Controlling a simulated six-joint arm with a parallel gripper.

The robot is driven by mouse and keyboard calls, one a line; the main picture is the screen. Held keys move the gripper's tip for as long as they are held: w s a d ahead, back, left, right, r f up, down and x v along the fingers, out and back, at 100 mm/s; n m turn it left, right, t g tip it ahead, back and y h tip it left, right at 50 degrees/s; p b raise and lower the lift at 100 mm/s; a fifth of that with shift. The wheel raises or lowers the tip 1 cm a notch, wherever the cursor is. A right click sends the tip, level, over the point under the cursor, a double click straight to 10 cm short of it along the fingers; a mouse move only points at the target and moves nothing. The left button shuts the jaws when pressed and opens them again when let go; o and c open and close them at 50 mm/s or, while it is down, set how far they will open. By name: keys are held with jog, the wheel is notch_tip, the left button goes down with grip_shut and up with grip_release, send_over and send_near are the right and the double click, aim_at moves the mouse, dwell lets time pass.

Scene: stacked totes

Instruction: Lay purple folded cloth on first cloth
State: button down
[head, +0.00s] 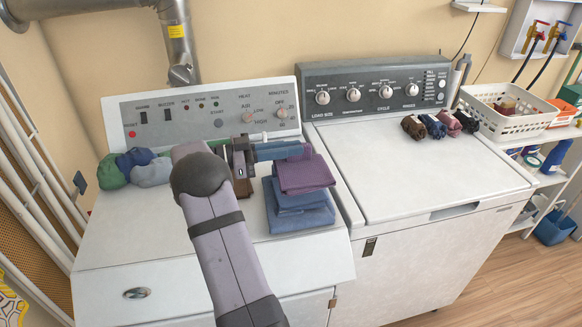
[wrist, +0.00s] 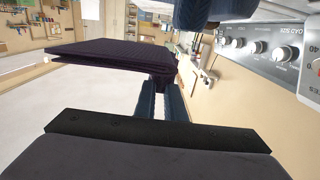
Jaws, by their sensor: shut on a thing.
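The purple folded cloth (head: 305,176) is level over the right part of a stack of blue folded cloths (head: 298,220) on the left machine. It also shows in the wrist view (wrist: 105,54), flat and folded in layers. My gripper (head: 303,152) comes in from the left with blue fingers and is shut on the cloth's back edge. The fingers also show in the wrist view (wrist: 160,98). The wrist view shows background past the cloth's broad faces, so it looks held clear of the stack. The head view hides any gap between them.
Green and blue rolled cloths (head: 135,167) lie at the left back of the machine, and a brown cloth (head: 243,188) lies partly behind my arm. Several rolled cloths (head: 437,125) and a white basket (head: 508,110) are at the right. The right machine's lid (head: 425,175) is mostly clear.

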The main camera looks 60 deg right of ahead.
aim_at(289, 166)
jog(key=shift+f+p, duration=0.5)
jog(key=shift+f, duration=2.4)
jog(key=shift+f, duration=0.3)
jog(key=c, duration=1.8)
grip_release()
jog(key=shift+c, duration=0.2)
